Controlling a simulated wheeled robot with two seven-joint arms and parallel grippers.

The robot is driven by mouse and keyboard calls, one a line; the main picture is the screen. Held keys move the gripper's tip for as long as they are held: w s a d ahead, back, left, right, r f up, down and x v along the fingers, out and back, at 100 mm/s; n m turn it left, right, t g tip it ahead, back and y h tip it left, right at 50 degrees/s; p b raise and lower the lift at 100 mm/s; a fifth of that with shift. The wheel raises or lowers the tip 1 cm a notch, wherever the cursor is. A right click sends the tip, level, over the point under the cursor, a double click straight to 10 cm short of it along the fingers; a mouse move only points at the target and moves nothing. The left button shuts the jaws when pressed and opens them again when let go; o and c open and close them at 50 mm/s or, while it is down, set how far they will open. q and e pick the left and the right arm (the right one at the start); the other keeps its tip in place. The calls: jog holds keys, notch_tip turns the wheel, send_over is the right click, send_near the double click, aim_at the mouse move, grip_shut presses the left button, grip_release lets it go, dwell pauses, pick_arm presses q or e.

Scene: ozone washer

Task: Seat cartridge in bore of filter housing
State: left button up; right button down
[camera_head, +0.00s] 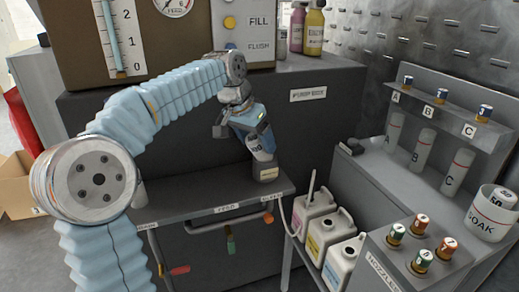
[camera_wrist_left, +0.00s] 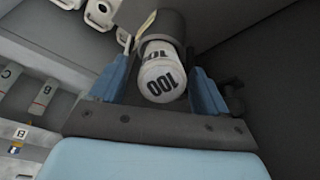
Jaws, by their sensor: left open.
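The white cartridge (camera_head: 261,153), marked 100, stands in the mouth of the dark grey filter housing (camera_head: 266,173) on the bench ledge. In the left wrist view the cartridge (camera_wrist_left: 161,82) shows its end cap, and the housing (camera_wrist_left: 166,22) surrounds its far end. Much of the cartridge stands out of the bore; how deep it sits is hidden. My left gripper (camera_head: 256,140) is open, with one blue finger on each side of the cartridge; in the left wrist view gaps show beside it. My right gripper is not in view.
Several white jugs (camera_head: 326,237) stand right of the ledge (camera_head: 205,205). A SOAK cup (camera_head: 486,218) holds another item marked 50. Several nozzles (camera_head: 422,257) and a rack of tubes (camera_head: 423,148) are at right. The dark pump box wall (camera_head: 317,120) rises close behind the housing.

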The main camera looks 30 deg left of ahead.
aim_at(260, 147)
pick_arm(q)
jog(key=shift+x, duration=1.55)
jog(key=shift+r, duration=0.1)
jog(key=c, duration=1.2)
jog(key=shift+w+r, duration=0.1)
jog(key=shift+r, duration=0.15)
notch_tip(260, 147, up, 2)
jog(key=shift+r, duration=0.1)
jog(key=s+d+r, duration=0.6)
jog(key=d, duration=0.1)
jog(key=s+d+r, duration=0.3)
jog(key=r, duration=0.1)
jog(key=shift+d+r, duration=0.15)
jog(key=shift+d, duration=0.25)
